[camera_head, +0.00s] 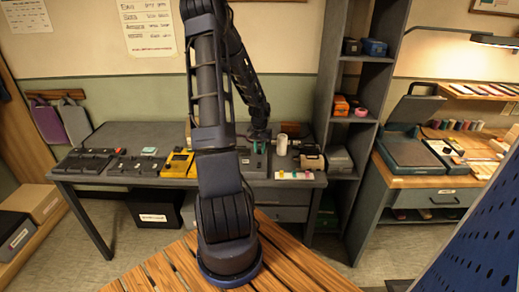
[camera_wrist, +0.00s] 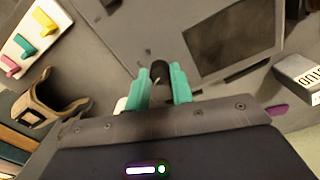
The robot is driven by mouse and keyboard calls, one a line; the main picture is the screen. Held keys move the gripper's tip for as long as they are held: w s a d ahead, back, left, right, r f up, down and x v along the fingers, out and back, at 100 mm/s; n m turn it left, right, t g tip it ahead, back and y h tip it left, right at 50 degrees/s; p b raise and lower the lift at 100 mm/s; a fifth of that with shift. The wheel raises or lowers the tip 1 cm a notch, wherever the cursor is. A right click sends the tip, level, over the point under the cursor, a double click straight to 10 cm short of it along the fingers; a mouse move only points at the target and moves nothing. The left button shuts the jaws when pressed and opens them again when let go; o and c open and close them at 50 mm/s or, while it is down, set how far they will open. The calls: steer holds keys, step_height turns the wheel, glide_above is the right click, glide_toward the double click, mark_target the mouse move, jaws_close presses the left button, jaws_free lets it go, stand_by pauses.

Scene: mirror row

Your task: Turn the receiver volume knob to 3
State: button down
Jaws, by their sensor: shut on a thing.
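The receiver (camera_wrist: 140,28) is a grey flat-faced unit with a dark rectangular panel; it fills the upper middle of the wrist view. Its dark round knob (camera_wrist: 159,69) sits between the two teal fingertips of my gripper (camera_wrist: 160,88), which is shut on it. A light pointer line seems to show on the knob. The scale numbers are not legible, so I cannot tell its setting. In the head view my gripper (camera_head: 259,142) is down at the receiver (camera_head: 254,165) on the grey bench, and the knob is hidden there.
A white board with coloured tabs (camera_head: 294,175) and a brown holder (camera_head: 311,160) are right of the receiver; a white cylinder (camera_head: 282,145) stands behind. A yellow device (camera_head: 178,164) and dark devices (camera_head: 85,161) are to the left. A tall shelf (camera_head: 343,110) bounds the bench's right end.

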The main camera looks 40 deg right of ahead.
steer(key=m, duration=0.7)
steer(key=shift+a, duration=0.1)
steer(key=m, duration=0.4)
steer(key=shift+m, duration=1.6)
steer(key=c, duration=1.2)
jaws_free()
step_height(320, 180, up, 11)
steer(key=shift+f, duration=0.15)
